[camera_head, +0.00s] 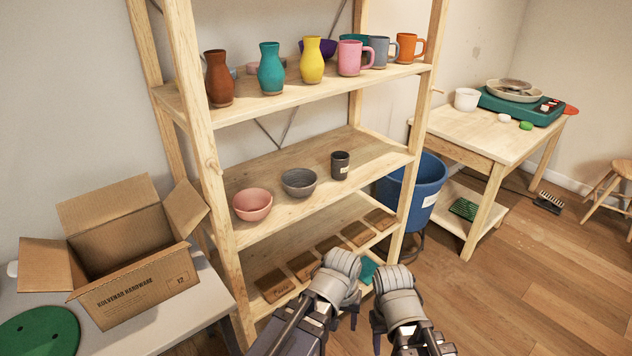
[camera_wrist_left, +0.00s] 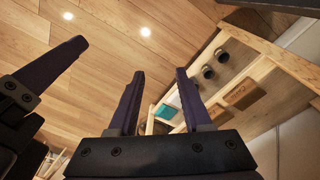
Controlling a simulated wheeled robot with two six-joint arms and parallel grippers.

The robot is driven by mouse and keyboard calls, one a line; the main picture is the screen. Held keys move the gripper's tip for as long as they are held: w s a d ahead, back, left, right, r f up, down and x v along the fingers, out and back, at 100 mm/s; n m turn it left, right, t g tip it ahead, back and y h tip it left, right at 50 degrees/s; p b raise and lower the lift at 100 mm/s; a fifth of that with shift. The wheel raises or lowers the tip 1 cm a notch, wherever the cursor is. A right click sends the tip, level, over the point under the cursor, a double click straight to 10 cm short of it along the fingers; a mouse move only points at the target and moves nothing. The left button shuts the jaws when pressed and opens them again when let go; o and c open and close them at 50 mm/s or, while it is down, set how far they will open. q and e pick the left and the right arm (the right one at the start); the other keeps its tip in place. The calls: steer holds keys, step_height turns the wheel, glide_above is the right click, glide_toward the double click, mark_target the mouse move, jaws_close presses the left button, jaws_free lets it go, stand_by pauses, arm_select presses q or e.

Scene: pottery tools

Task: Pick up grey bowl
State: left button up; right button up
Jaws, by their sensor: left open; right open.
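The grey bowl (camera_head: 299,184) stands upright on the middle shelf in the head view, between the pink bowl (camera_head: 252,205) on its left and a dark cup (camera_head: 340,166) on its right. My left gripper (camera_head: 347,302) is low in front of the shelf, below and right of the bowl and well apart from it; its fingers are mostly hidden by its wrist there. The left wrist view shows my left gripper (camera_wrist_left: 158,100) open, with nothing between its fingers. My right gripper (camera_head: 377,322) is beside it, also apart from the bowl, with its fingers largely hidden.
The wooden shelf's upper board (camera_head: 300,94) above the bowl holds vases and mugs. Wooden posts (camera_head: 205,150) flank the shelf. An open cardboard box (camera_head: 140,290) sits on a table at left. A blue bin (camera_head: 425,190) stands right of the shelf. Brown blocks (camera_head: 303,265) lie on the bottom board.

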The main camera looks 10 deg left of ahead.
arm_select(q)
steer(key=w+r+n+t+h+p, duration=0.2)
steer(key=w+r+n+h, duration=0.1)
steer(key=w+n, duration=0.45)
steer(key=n+t+p, duration=0.3)
steer(key=n+t, duration=0.7)
steer(key=n, duration=1.2)
glide_toward(310, 186)
steer(key=x, duration=0.3)
steer(key=shift+w+d+f, duration=0.1)
steer(key=shift+w+d, duration=0.2)
steer(key=shift+d, duration=0.15)
steer(key=shift+w+a+r+n, duration=0.15)
steer(key=shift+a+r+n, duration=0.1)
steer(key=shift+a, duration=0.15)
steer(key=shift+f+b+x, duration=0.15)
steer(key=shift+b+x, duration=0.75)
steer(key=shift+x, duration=1.1)
steer(key=shift+f+b+x, duration=0.1)
steer(key=shift+b+x, duration=0.75)
steer(key=shift+x, duration=1.15)
jaws_close()
